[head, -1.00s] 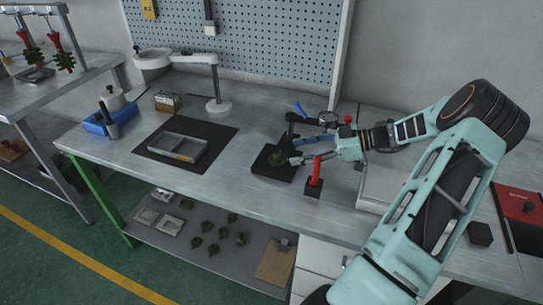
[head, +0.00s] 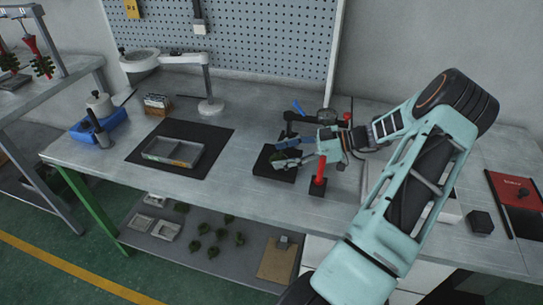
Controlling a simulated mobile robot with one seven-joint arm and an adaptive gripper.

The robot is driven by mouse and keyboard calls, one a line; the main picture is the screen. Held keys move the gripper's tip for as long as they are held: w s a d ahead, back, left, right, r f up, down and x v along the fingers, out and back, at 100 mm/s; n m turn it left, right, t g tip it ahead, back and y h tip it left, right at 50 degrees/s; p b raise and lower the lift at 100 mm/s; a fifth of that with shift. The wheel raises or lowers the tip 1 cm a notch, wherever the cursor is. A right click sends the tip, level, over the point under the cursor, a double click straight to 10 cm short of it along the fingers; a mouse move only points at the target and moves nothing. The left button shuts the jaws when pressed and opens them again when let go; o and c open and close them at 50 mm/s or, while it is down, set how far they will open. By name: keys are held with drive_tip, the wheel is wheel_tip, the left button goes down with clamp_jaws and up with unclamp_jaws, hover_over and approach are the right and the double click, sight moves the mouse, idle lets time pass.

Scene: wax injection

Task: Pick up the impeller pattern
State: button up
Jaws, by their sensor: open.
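The impeller pattern (head: 282,157) is a small dark green piece on a black block (head: 266,171) near the middle of the bench, and it is mostly hidden behind my fingers. My gripper (head: 279,154) is open and low over the block, with its fingers reaching left around or just above the pattern. I cannot tell whether they touch it.
A red post (head: 320,170) on a small black base stands close in front of my gripper. A dark clamp-like device with a blue handle (head: 298,107) is just behind. A metal tray (head: 155,155) lies on a black mat (head: 202,167) to the left. Several green pieces (head: 221,234) lie on the lower shelf.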

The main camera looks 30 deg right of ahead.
drive_tip(key=c, duration=1.1)
drive_tip(key=shift+d+r, duration=0.1)
drive_tip(key=shift+r, duration=0.05)
